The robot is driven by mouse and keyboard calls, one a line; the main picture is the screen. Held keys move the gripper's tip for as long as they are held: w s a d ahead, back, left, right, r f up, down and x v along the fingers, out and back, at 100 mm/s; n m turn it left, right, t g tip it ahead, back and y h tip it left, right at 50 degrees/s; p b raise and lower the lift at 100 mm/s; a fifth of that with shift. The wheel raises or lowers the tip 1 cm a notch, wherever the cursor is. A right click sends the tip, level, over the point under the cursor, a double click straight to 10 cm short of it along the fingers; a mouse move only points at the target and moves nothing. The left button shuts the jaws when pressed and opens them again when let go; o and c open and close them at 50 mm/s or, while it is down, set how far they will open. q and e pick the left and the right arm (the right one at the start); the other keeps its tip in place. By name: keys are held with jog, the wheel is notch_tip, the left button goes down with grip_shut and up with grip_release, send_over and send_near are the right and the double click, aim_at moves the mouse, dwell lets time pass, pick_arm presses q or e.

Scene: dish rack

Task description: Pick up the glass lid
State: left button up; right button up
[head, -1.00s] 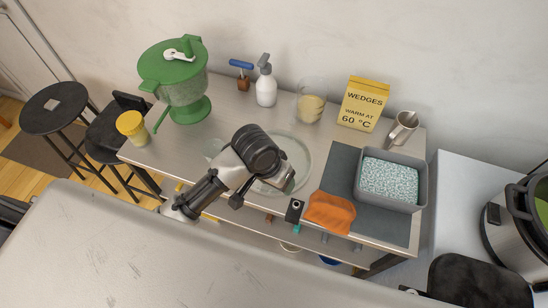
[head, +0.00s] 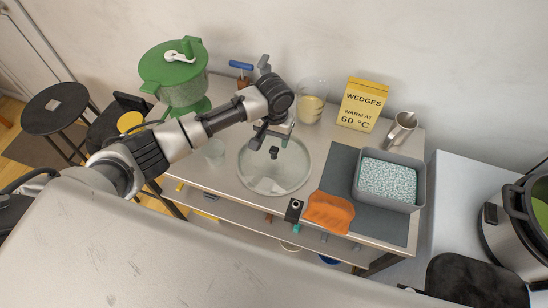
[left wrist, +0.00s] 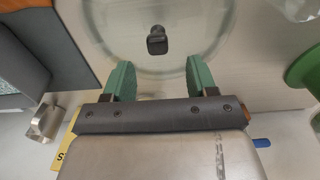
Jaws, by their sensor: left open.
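The round glass lid (head: 300,175) lies on the metal table, with a dark knob (head: 274,153) at its middle. In the left wrist view the lid (left wrist: 215,35) fills the upper middle and its knob (left wrist: 156,40) stands clear. My left gripper (head: 272,138) reaches over the back part of the lid. In the left wrist view my left gripper (left wrist: 160,76) has its two green fingers wide apart and nothing between them. The knob lies just beyond the fingertips, near the line midway between them. My right gripper is out of view.
A small clear glass (head: 214,151) stands left of the lid. An orange cloth (head: 330,212) and a grey bin (head: 420,188) are on the right.

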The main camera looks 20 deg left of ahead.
aim_at(274, 149)
pick_arm(q)
jog(key=f, duration=0.1)
jog(key=f+p, duration=0.1)
jog(key=f, duration=0.2)
jog(key=shift+s+d+f+p, duration=0.1)
jog(key=shift+s+f+p, duration=0.05)
jog(key=shift+s+p, duration=0.2)
jog(key=shift+f, duration=0.55)
jog(key=shift+r, duration=0.1)
grip_shut()
